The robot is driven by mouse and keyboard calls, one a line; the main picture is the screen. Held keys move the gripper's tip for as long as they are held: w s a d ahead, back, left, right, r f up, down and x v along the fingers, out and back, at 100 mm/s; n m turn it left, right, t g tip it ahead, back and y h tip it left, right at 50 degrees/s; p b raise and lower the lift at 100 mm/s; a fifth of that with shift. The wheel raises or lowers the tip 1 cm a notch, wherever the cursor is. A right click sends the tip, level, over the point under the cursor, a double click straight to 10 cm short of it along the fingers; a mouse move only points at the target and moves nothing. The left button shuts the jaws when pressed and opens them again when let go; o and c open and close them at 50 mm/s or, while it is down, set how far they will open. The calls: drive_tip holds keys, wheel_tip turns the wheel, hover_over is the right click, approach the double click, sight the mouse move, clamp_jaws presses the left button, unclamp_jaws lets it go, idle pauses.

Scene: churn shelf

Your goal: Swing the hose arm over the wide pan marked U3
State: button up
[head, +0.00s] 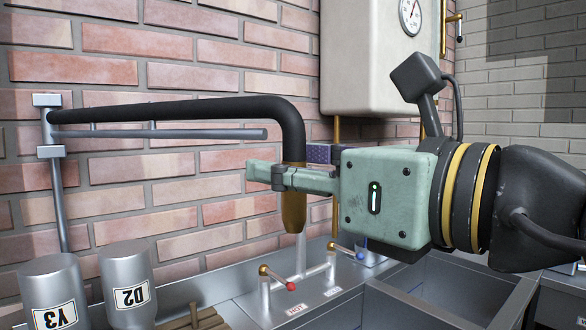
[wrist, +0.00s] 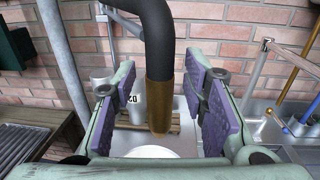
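The hose arm (head: 190,107) is a black pipe on a steel wall post at the left. It reaches right along the brick wall, then bends down to a brass-coloured end (head: 293,208) above the sink fittings. My gripper (head: 290,165) is at this downward part, with one finger on each side. In the wrist view the hose arm (wrist: 160,40) passes between the two purple-padded fingers, with a gap showing on both sides; the gripper is open around it. I see no pan with a readable U3 mark. A pale round shape (wrist: 152,152) low in the wrist view is too cut off to identify.
Metal cans marked Y3 (head: 54,290) and D2 (head: 129,285) stand at the lower left. Taps with a red knob (head: 291,286) and a blue knob (head: 360,255) stand below the hose end. A sink basin (head: 400,305) is at the lower right. A boiler (head: 375,60) hangs behind.

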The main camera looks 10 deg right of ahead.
sight(289, 106)
drive_tip(key=r, duration=0.8)
drive_tip(key=shift+w+d+r, duration=0.15)
drive_tip(key=shift+d+r, duration=0.05)
drive_tip(key=shift+r, duration=0.05)
drive_tip(key=shift+s+a+r, duration=0.2)
drive_tip(key=shift+a+r, duration=0.05)
drive_tip(key=shift+r, duration=0.2)
drive_tip(key=shift+s+a+r, duration=0.2)
drive_tip(key=shift+r, duration=0.25)
drive_tip(key=shift+w+d+f, duration=0.15)
drive_tip(key=shift+w+d, duration=0.05)
drive_tip(key=shift+w, duration=0.05)
drive_tip(key=shift+c, duration=0.5)
